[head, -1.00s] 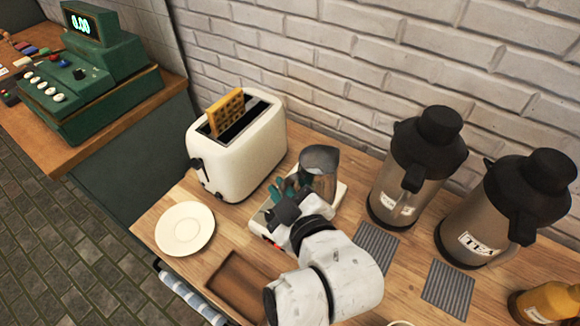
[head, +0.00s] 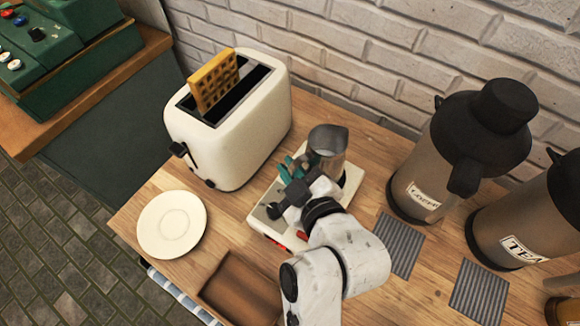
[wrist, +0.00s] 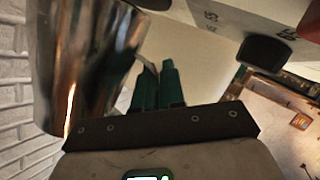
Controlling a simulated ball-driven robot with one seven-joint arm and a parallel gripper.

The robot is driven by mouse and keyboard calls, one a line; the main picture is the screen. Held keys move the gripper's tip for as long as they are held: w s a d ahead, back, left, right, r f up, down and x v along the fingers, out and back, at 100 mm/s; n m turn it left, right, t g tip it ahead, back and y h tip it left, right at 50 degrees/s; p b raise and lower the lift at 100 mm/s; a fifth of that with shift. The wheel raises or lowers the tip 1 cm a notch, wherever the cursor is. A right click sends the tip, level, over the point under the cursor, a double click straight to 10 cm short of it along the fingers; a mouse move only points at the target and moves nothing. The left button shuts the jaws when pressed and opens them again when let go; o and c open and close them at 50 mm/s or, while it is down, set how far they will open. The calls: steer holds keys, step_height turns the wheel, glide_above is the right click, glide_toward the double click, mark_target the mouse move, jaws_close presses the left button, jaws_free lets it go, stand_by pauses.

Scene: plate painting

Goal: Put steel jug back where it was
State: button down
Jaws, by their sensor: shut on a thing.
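The steel jug (head: 328,150) is upright over the back right of a white flat appliance (head: 352,180), with its base partly hidden. I cannot tell whether it rests on the appliance or hangs just above it. My gripper (head: 293,168), with teal fingers, is at the jug's left front side, shut on its handle. In the wrist view the jug (wrist: 80,60) fills the left side, and the teal fingers (wrist: 158,85) close at its handle, which is mostly hidden.
A cream toaster (head: 230,130) holding a waffle (head: 214,82) stands left of the jug. A coffee flask (head: 425,165) and a tea flask (head: 500,225) stand right, with grey ribbed mats (head: 400,245) before them. A white saucer (head: 172,224) and brown tray (head: 240,285) lie nearer.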

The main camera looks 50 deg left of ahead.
steer(key=shift+f, duration=0.45)
steer(key=c, duration=1.2)
jaws_free()
steer(key=shift+s+f, duration=0.1)
steer(key=shift+f, duration=0.05)
steer(key=shift+d, duration=0.1)
steer(key=shift+r, duration=0.2)
steer(key=b+v, duration=0.3)
steer(key=v, duration=0.9)
